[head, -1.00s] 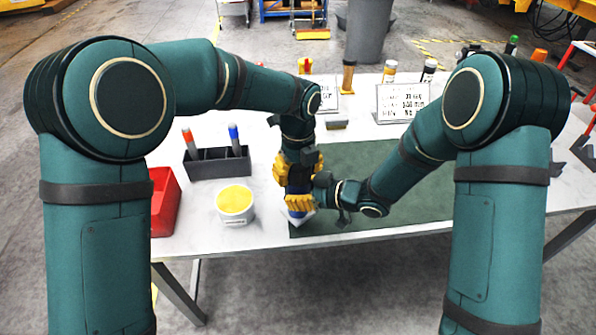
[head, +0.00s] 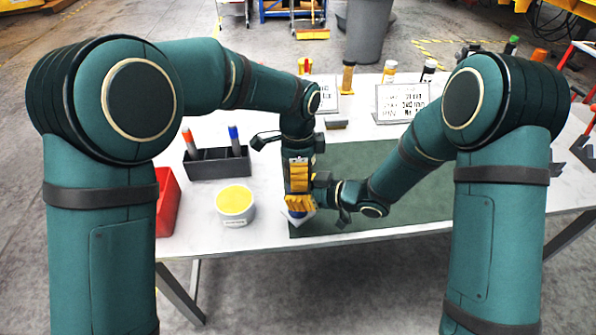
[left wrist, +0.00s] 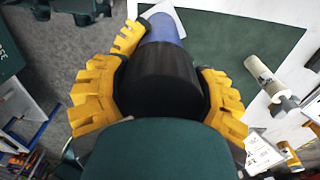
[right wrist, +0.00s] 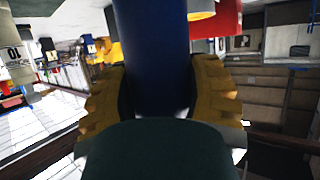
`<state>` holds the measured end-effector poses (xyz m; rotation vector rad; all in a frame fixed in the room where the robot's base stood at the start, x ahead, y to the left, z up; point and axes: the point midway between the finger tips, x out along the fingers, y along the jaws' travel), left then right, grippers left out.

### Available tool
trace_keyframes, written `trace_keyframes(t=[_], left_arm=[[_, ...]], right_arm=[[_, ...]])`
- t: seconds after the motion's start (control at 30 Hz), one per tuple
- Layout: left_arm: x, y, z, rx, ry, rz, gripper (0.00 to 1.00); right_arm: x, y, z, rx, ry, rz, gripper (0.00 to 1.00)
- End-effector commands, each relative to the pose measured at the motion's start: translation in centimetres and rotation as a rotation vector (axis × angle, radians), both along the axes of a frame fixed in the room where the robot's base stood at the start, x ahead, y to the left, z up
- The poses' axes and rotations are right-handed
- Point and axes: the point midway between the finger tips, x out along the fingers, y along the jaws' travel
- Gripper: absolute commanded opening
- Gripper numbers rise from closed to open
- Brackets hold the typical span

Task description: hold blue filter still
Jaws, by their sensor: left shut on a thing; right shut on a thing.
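The blue filter (head: 297,214) stands upright near the front edge of the table, mostly hidden by my grippers in the head view. My right gripper (head: 300,203) comes in from the right and is shut on its blue body, which fills the space between the yellow fingers in the right wrist view (right wrist: 152,60). My left gripper (head: 299,178) points down from above and is shut on a black cylinder (left wrist: 165,78). In the left wrist view this cylinder lines up with the blue filter (left wrist: 164,28) below it. A white piece shows at the filter's foot.
A white tub of yellow stuff (head: 235,220), a dark holder (head: 217,168) with orange-topped and blue-topped items, and a red bin (head: 166,205) stand to the left. A green mat (head: 400,205) lies to the right, mostly bare. Signs and several bottles stand at the back.

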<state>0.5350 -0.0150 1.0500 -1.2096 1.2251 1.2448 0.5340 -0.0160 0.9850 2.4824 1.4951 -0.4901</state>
Motion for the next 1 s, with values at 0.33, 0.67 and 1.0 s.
trace_keyframes(t=[0.33, 0.67, 1.0], left_arm=[[0.0, 0.0, 0.1, 0.000, -0.002, -0.002, 1.00], [0.1, 0.0, 3.4, -0.001, -0.003, -0.003, 1.00], [0.1, -0.1, 4.7, -0.003, 0.004, -0.055, 0.93]], right_arm=[[0.0, 0.0, 0.0, -0.001, 0.000, -0.001, 0.00], [0.0, 0.0, 0.1, 0.000, -0.001, 0.000, 0.00], [0.0, 0.0, 0.1, 0.001, -0.002, 0.000, 0.00]])
